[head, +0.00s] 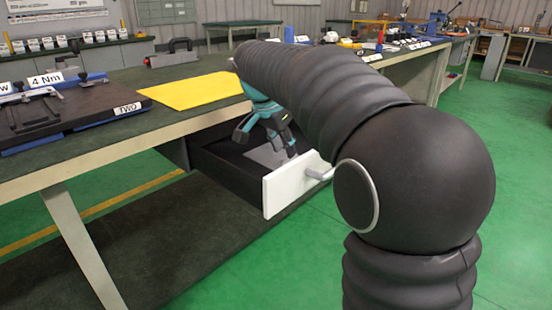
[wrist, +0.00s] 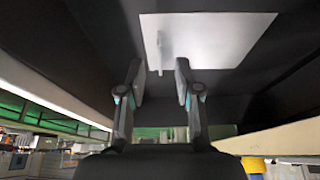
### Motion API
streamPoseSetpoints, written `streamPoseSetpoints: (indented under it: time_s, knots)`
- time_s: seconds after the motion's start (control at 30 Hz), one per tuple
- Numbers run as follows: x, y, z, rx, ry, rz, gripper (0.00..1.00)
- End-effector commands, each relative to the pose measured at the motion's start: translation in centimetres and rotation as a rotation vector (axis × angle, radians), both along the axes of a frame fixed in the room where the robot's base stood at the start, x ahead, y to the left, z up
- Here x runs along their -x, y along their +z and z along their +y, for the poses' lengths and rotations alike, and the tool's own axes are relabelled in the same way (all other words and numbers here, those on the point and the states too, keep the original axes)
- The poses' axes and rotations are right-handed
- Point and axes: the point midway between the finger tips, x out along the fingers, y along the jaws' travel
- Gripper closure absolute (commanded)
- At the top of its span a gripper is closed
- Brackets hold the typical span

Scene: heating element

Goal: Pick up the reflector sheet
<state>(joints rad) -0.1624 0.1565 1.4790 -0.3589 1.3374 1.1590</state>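The reflector sheet looks like a flat, light grey rectangle (wrist: 215,38) in the wrist view, lying on the dark floor of an open drawer. In the head view part of it (head: 264,156) shows inside the drawer, partly hidden by my gripper. My gripper (head: 266,140) reaches down into or just over the drawer. The fingertips appear near one edge of the sheet. I cannot tell whether they touch it.
The drawer's white front panel (head: 290,187) with its handle stands pulled out below the workbench. A yellow sheet (head: 198,90) lies on the bench above. A dark fixture (head: 75,108) sits at the left. Green floor to the right is open.

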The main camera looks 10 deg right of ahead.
Motion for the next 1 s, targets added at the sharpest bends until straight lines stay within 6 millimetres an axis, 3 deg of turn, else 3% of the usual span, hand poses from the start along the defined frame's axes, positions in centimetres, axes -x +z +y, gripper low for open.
streamPoseSetpoints:
  time_s: [0.2, 0.5, 0.63, 0.67, 1.0]
  knots:
    - [-0.6, -2.6, -0.9, 0.000, -0.001, 0.000, 0.67]
    - [-0.7, -2.9, -1.0, 0.000, 0.000, 0.000, 0.67]
    - [-0.7, -2.9, -1.0, 0.000, 0.000, 0.000, 0.97]
    - [-0.7, -2.9, -1.0, 0.000, 0.000, 0.000, 1.00]
    - [-0.7, -2.9, -1.0, 0.000, 0.000, 0.000, 1.00]
